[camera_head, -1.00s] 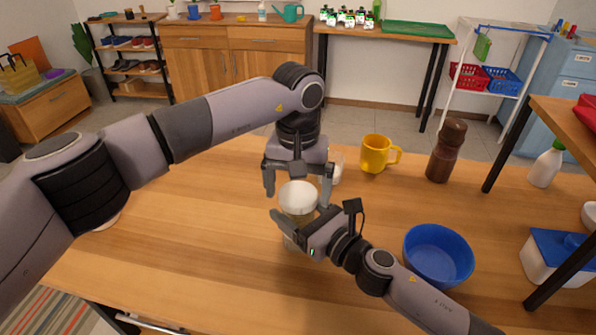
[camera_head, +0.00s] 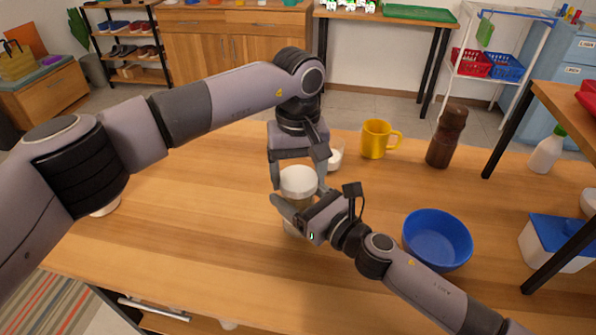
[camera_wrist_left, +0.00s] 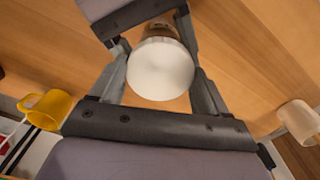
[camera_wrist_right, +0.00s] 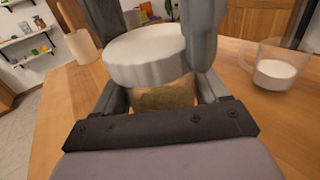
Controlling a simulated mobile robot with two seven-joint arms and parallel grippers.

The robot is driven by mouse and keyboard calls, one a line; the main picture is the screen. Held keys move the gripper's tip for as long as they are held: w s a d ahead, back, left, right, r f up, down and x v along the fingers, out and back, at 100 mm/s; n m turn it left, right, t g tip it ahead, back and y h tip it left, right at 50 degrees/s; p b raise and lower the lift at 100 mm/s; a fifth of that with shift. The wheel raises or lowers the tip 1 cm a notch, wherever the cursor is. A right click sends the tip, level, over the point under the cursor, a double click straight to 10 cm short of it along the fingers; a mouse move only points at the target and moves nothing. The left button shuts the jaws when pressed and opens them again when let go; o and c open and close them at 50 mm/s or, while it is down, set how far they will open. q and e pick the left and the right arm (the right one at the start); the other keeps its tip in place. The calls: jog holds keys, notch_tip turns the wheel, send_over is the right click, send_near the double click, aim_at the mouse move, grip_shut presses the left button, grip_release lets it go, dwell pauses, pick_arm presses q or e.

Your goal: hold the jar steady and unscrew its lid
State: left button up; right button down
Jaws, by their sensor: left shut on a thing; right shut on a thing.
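The jar (camera_head: 297,201) stands upright on the table, with a see-through body and a wide white lid (camera_head: 298,181) on top. My left gripper (camera_head: 299,184) comes down from above and is shut on the lid, one finger on each side. In the left wrist view the round lid top (camera_wrist_left: 160,68) sits between its fingers. My right gripper (camera_head: 297,213) reaches in from the lower right, shut on the jar's body below the lid. The right wrist view shows brownish contents in the body (camera_wrist_right: 165,96); its lower part is hidden. Whether the lid is loose I cannot tell.
A glass mug with white contents (camera_head: 335,158) stands close behind the jar. A yellow mug (camera_head: 376,140) and a brown mill (camera_head: 446,137) stand farther back right. A blue bowl (camera_head: 437,239) lies right of my right arm.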

pick_arm(q)
jog(key=n, duration=0.7)
jog(key=shift+n, duration=0.4)
jog(key=n, duration=1.3)
jog(key=shift+n, duration=0.3)
jog(key=n, duration=0.6)
jog(key=shift+r, duration=0.1)
jog(key=n, duration=2.2)
jog(key=shift+r, duration=0.25)
